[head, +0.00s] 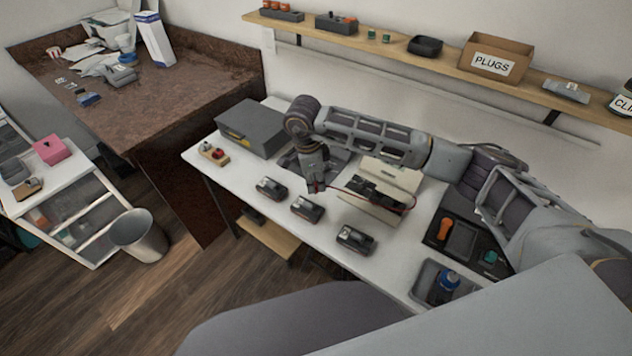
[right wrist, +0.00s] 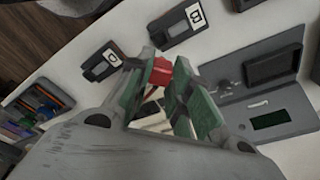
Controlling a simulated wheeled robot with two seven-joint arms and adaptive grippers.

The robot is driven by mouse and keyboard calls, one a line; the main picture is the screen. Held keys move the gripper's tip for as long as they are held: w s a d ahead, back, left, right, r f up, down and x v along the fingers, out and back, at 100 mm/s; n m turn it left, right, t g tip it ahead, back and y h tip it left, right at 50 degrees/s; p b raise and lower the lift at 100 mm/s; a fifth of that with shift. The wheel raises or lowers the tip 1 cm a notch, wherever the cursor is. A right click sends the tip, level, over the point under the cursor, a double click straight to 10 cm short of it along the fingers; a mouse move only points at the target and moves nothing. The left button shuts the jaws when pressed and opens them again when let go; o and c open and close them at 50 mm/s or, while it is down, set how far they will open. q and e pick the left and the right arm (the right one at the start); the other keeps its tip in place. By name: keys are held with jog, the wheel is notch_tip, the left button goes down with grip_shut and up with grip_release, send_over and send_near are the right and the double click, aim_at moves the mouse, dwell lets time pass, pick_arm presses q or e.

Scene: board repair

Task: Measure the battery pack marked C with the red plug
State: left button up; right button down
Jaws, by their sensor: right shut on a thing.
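My right gripper (head: 316,186) points down above the white table, near the row of packs. It is shut on the red plug (right wrist: 160,72), which shows between its green-padded fingers in the right wrist view. A red cable (head: 345,191) runs from it to the right. Three dark battery packs stand in a row: left (head: 271,188), middle (head: 306,208) and right (head: 356,239). In the right wrist view one pack is marked B (right wrist: 178,24); another (right wrist: 103,63) has a letter that looks like C but is hard to read. The plug is apart from both. My left gripper is out of view.
A grey panel with a green display (right wrist: 270,120) shows in the right wrist view. A cream box (head: 405,178), a grey case (head: 252,127) and a tray (head: 426,286) with a blue bottle stand on the table. The shelf above holds a PLUGS box (head: 494,62).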

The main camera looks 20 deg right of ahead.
jog(key=shift+w+a+b, duration=3.35)
jog(key=shift+w+a, duration=1.65)
jog(key=shift+w, duration=1)
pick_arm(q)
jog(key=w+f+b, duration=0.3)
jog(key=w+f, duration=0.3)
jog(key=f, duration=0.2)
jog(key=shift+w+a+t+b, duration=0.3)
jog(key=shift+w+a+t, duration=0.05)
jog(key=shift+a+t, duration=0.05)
pick_arm(e)
jog(key=shift+f, duration=3.3)
